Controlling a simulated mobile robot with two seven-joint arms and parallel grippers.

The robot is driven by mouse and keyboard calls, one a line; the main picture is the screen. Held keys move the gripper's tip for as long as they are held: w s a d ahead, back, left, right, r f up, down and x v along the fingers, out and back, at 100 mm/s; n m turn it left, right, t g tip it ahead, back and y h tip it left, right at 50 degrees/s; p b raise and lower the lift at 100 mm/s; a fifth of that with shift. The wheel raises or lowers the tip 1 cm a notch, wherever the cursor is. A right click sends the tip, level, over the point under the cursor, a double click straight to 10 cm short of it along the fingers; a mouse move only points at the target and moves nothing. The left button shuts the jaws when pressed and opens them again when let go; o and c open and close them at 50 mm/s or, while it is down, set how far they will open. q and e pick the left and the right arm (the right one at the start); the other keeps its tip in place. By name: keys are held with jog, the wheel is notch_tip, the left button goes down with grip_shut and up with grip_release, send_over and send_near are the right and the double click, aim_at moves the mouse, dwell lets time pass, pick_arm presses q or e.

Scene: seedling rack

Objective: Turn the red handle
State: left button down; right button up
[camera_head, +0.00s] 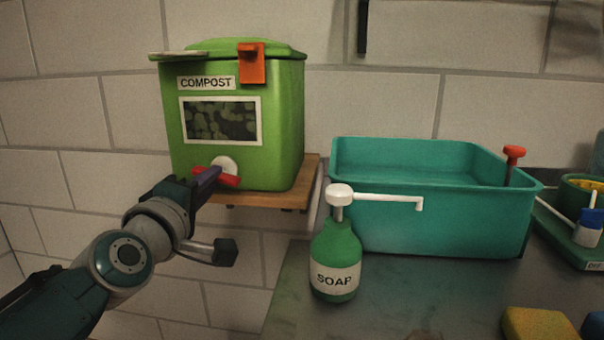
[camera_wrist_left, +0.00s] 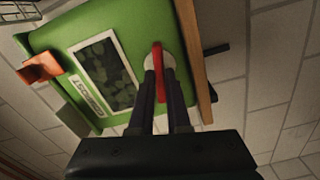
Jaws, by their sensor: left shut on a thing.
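The red handle (camera_head: 229,181) sits on a round white fitting (camera_head: 224,163) low on the front of the green compost bin (camera_head: 285,120). My left gripper (camera_head: 213,177) reaches it from the lower left and is shut on it. In the left wrist view the red handle (camera_wrist_left: 158,62) lies between the two dark fingers (camera_wrist_left: 160,88), in front of the white fitting, with one end sticking out past the fingertips. The fingers hide part of the handle. My right gripper is not in view.
The bin stands on a wooden shelf (camera_head: 262,199) against a tiled wall. A green soap bottle (camera_head: 334,246) with a white pump spout stands on the dark counter to the right. Behind it is a teal basin (camera_head: 440,215). A yellow sponge (camera_head: 540,325) lies at the front right.

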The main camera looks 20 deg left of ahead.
pick_arm(q)
jog(key=shift+m+p, duration=0.35)
jog(key=shift+m, duration=16.25)
jog(key=shift+m, duration=0.3)
jog(key=c, duration=0.9)
grip_release()
jog(key=shift+s, duration=0.1)
